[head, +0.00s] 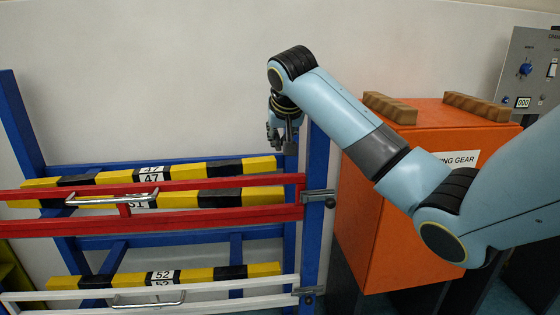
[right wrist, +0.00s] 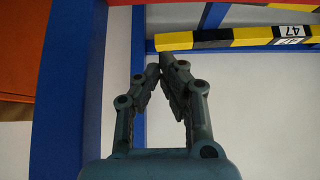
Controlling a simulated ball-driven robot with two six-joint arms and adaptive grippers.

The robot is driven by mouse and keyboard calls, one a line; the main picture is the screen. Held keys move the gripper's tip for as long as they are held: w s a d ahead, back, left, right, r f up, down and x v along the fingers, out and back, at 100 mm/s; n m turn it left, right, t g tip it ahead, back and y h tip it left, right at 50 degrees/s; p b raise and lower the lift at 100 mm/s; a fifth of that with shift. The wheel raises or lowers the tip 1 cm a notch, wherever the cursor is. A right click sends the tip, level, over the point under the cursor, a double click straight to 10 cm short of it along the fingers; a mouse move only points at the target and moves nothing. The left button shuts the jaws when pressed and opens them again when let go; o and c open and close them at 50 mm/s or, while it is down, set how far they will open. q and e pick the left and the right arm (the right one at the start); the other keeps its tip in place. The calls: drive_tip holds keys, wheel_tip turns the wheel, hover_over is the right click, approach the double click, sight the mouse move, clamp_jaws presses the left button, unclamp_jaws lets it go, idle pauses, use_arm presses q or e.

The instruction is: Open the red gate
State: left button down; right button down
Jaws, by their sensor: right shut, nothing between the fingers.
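The red gate (head: 240,216) is two horizontal red bars joined by a short upright, across the front of a blue rack (head: 318,160). A silver handle (head: 100,199) sits on the gate's left part. A grey metal fitting (head: 318,197) is at its right end, on the blue post. The gate lies across the front of the rack. My right gripper (head: 281,146) is above the gate's right end, near the top of the post, apart from the handle. In the right wrist view its fingertips (right wrist: 162,62) come together with nothing between them. My left gripper is not in view.
Yellow-black bars labelled 47 (head: 220,171) and 52 (head: 205,274) lie behind the gates. A white lower gate (head: 230,288) has its own handle (head: 148,301). An orange cabinet (head: 375,240) with brown blocks (head: 390,108) stands right of the post, under my right arm.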

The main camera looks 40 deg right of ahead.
wheel_tip(320, 180, down, 7)
drive_tip(key=w+p, duration=0.1)
drive_tip(key=p, duration=0.3)
drive_tip(key=shift+w+d+f, duration=0.2)
drive_tip(key=shift+w+d, duration=0.05)
drive_tip(key=shift+d, duration=0.2)
